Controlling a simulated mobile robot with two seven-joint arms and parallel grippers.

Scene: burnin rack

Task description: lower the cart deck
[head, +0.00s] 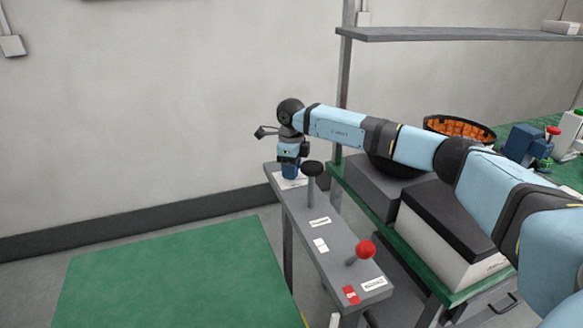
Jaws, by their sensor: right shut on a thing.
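A narrow grey control panel (326,240) runs from the middle toward the lower right. Near its front end stands a lever with a red ball knob (365,249). A black round knob on a grey post (312,169) stands near its far end. My right gripper (290,175) points down at the panel's far end, just left of the black knob. It is shut on a dark blue piece (291,171) above a white label; its fingertips are hard to make out. A flat green deck (170,275), perhaps the cart deck, lies at lower left. My left gripper is not in view.
To the right, a green-topped bench (350,185) carries a grey and white box (440,232) and a black bin with orange contents (459,127). A grey shelf (450,34) hangs above it. A blue device (524,143) stands farther right. Open wall space lies left.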

